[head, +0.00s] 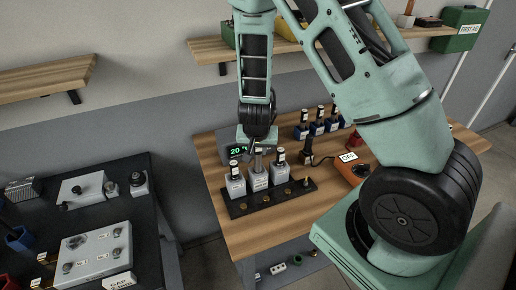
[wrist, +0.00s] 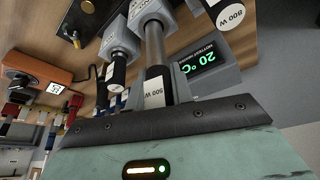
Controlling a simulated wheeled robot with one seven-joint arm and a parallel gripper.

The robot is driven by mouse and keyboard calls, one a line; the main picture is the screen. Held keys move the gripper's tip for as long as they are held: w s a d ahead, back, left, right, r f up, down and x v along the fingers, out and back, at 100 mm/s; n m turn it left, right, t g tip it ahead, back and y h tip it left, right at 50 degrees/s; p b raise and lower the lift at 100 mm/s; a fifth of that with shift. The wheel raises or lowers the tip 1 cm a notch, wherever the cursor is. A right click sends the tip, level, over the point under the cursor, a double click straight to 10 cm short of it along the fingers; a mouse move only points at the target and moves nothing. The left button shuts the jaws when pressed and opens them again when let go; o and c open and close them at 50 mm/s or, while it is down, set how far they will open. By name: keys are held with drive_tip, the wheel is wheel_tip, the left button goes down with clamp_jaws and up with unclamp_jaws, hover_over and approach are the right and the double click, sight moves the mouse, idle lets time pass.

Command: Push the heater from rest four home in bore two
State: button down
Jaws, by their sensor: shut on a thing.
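My gripper (head: 257,145) is above the middle of three grey blocks (head: 257,181) on a black base plate (head: 266,202). In the wrist view my gripper (wrist: 160,106) is shut on the black cap of a heater (wrist: 155,88) labelled 500 W. Its bare metal shank (wrist: 154,44) runs into the bore of the middle block (wrist: 150,10), with a clear length of shank showing outside. The heaters in the left block (head: 236,168) and right block (head: 279,155) sit lower, caps close to their blocks. The shank's end is hidden inside the block.
A display (wrist: 203,63) reading 20 °C stands behind the blocks. Several heaters stand in blue rests (head: 317,129) at the back. A dark cabled device (head: 307,152) and an orange box (head: 354,169) are to the right. A side bench (head: 95,225) with instruments stands left.

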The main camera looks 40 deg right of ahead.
sight(258, 162)
drive_tip(key=shift+f+b, duration=2.65)
drive_tip(key=shift+f, duration=0.5)
drive_tip(key=shift+r, duration=0.2)
drive_tip(key=shift+r+p, duration=3.4)
drive_tip(key=shift+r, duration=0.05)
drive_tip(key=shift+f, duration=0.2)
drive_tip(key=shift+f+b, duration=3.05)
drive_tip(key=shift+f, duration=0.4)
drive_tip(key=shift+r, duration=0.1)
drive_tip(key=shift+r, duration=0.1)
